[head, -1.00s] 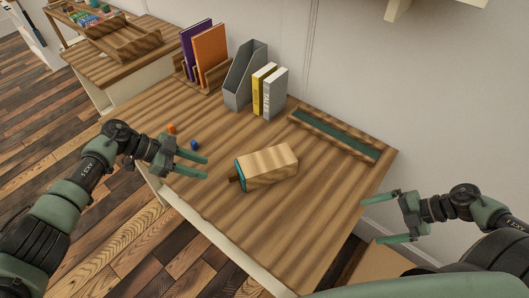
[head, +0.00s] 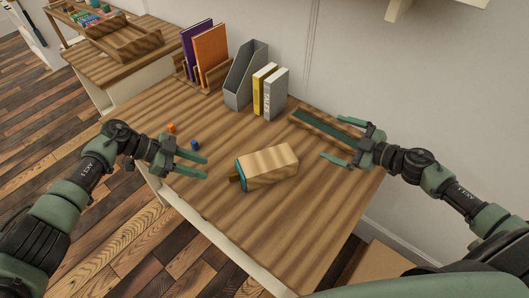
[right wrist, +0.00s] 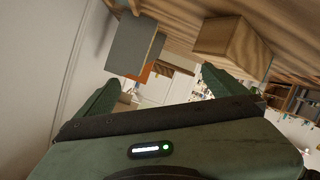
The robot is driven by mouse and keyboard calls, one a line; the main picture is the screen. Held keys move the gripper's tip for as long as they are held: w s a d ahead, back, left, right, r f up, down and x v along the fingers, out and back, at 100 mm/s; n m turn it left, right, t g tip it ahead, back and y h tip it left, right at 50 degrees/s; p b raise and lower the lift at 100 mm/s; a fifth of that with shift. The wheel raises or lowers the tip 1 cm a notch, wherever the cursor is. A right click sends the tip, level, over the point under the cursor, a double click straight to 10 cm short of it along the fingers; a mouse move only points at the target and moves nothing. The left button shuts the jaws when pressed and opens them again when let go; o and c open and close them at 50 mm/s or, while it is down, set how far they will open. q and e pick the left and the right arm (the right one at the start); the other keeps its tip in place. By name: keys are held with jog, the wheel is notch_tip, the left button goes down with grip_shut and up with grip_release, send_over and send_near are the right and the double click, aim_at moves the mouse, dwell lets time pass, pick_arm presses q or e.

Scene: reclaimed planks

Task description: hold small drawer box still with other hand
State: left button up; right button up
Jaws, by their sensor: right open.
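The small drawer box (head: 268,165) lies on the striped wooden desk, pale wood with a teal front edge and a dark handle (head: 235,178) facing left. My left gripper (head: 207,167) is open and empty, left of the box's handle end and apart from it. My right gripper (head: 330,138) is open and empty, to the right of the box and above the desk's back right part, pointing left. In the right wrist view a wooden block shape, which looks like the box (right wrist: 232,42), shows beyond the fingers, not between them.
A grey magazine file (head: 245,76), yellow and grey books (head: 270,92) and a rack with purple and orange books (head: 210,55) stand along the wall. A green-lined tray (head: 318,125) lies partly behind my right gripper. Small orange (head: 171,128) and blue (head: 194,145) pieces lie near my left gripper.

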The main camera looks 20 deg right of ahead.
aim_at(273, 165)
jog(key=w+f+m+t+h, duration=0.1)
jog(key=w+m+t+h, duration=0.1)
jog(key=w+m+h, duration=0.85)
jog(key=w+a+f+m+g+y, duration=0.25)
jog(key=w+a+m, duration=0.45)
jog(key=m, duration=0.5)
jog(key=s+a+r+m+g+h, duration=0.1)
jog(key=s+a+m+g, duration=0.2)
jog(key=a, duration=0.6)
jog(key=s+a+r+m+g+h, duration=0.1)
jog(key=s+a+m+g, duration=0.1)
jog(key=a+g, duration=0.5)
jog(key=shift+m+g+h, duration=0.7)
jog(key=shift+m+g, duration=0.25)
jog(key=s, duration=0.2)
jog(key=s+d+f, duration=0.1)
jog(key=s, duration=0.2)
jog(key=s+d+f, duration=0.1)
jog(key=s, duration=0.2)
jog(key=shift+f, duration=0.15)
jog(key=shift+s+d+f, duration=0.15)
jog(key=shift+s+f, duration=0.05)
jog(key=x, duration=0.7)
jog(key=shift+d+f, duration=0.1)
jog(key=shift+f, duration=0.1)
